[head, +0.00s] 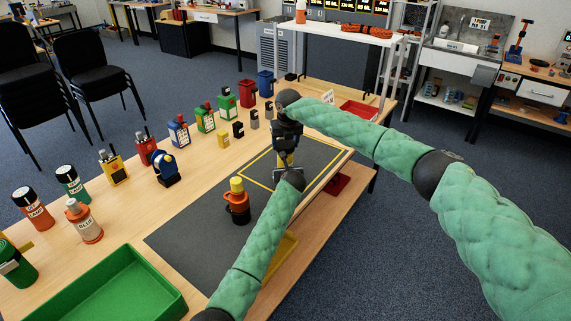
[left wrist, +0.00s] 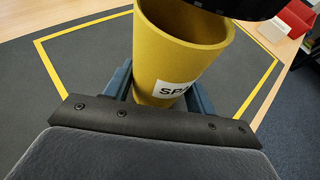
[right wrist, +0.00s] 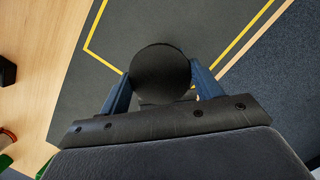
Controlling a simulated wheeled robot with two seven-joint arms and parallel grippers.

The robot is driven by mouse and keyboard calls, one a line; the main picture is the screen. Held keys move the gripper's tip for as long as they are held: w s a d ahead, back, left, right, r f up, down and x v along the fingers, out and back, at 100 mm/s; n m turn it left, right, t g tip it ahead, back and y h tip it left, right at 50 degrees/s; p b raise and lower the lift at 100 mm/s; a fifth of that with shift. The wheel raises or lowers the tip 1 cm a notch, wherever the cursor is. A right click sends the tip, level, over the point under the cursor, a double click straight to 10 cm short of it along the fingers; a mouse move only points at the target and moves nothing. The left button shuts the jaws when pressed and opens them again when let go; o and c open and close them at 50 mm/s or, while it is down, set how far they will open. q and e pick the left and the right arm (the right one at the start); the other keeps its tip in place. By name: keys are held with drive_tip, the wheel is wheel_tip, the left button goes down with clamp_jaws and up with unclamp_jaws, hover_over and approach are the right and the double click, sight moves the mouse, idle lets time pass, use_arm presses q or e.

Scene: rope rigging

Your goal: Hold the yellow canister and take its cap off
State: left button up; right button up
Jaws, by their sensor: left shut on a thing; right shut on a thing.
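The yellow canister (left wrist: 172,50) stands upright with its open mouth and hollow inside showing in the left wrist view; part of a white label shows. My left gripper (left wrist: 160,88) is shut on its body. In the head view the canister (head: 286,159) is small and mostly hidden between my grippers. The black round cap (right wrist: 160,74) is between the fingers of my right gripper (right wrist: 160,88), which is shut on it. The cap's dark edge (left wrist: 262,8) also shows above the canister's mouth in the left wrist view, off the rim. My right gripper (head: 287,138) comes from above.
The dark mat (head: 190,240) has a yellow outline under my grippers. Several cans and bottles line the table's far left side. A green tray (head: 150,262) lies at the front left.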

drive_tip(key=shift+r, duration=2)
use_arm(q)
drive_tip(key=o, duration=1.2)
drive_tip(key=shift+c, duration=0.2)
drive_tip(key=shift+s+r+p, duration=0.3)
drive_tip(key=shift+p, duration=0.3)
use_arm(e)
drive_tip(key=shift+r, duration=0.6)
use_arm(q)
drive_tip(key=shift+p+v, duration=3.15)
drive_tip(key=shift+p, duration=0.65)
drive_tip(key=shift+p+v, duration=0.85)
drive_tip(key=shift+p, duration=0.1)
drive_tip(key=shift+s+d+f, duration=0.1)
drive_tip(key=shift+s, duration=0.05)
use_arm(e)
wheel_tip(320, 180, up, 10)
drive_tip(key=shift+f, duration=0.15)
